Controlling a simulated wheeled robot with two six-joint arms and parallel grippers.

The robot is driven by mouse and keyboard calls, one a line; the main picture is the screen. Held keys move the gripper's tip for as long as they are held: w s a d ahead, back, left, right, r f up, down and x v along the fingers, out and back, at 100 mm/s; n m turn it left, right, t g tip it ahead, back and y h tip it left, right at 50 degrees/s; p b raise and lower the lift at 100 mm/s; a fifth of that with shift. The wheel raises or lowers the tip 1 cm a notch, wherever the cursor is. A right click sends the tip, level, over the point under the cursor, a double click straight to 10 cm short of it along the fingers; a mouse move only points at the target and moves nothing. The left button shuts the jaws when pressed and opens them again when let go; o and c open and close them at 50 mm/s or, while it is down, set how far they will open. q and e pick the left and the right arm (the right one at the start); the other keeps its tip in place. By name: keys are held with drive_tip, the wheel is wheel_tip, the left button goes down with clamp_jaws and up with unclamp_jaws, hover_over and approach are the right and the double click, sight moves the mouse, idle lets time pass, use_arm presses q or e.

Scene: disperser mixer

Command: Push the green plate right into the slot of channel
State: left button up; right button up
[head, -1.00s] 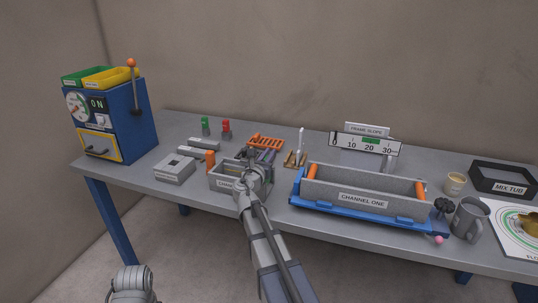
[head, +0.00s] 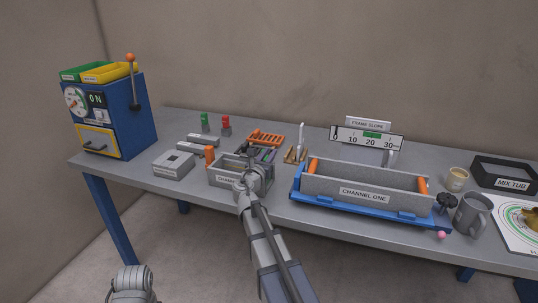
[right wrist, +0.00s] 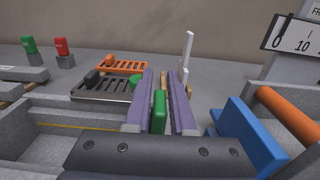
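A grey channel box (head: 222,180) stands at the left centre of the table, its label partly hidden by my right arm. My right gripper (head: 263,156) is over its right end. In the right wrist view, the two purple fingers (right wrist: 163,95) stand close together, one on each side of an upright green piece (right wrist: 158,111), which I take as the green plate. They appear shut on it. Its lower part and the slot are hidden by my gripper. An orange piece (head: 210,157) stands at the box's left end.
The long channel one (head: 330,187) sits on a blue base to the right. An orange rack (right wrist: 122,67) and a dark slotted tray (right wrist: 103,89) lie behind the box. A grey block (head: 174,166) is at left, a blue machine (head: 127,115) further left.

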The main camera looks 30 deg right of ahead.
drive_tip(key=o, duration=0.4)
drive_tip(key=shift+c, duration=0.2)
drive_tip(key=v, duration=0.8)
idle(0.5)
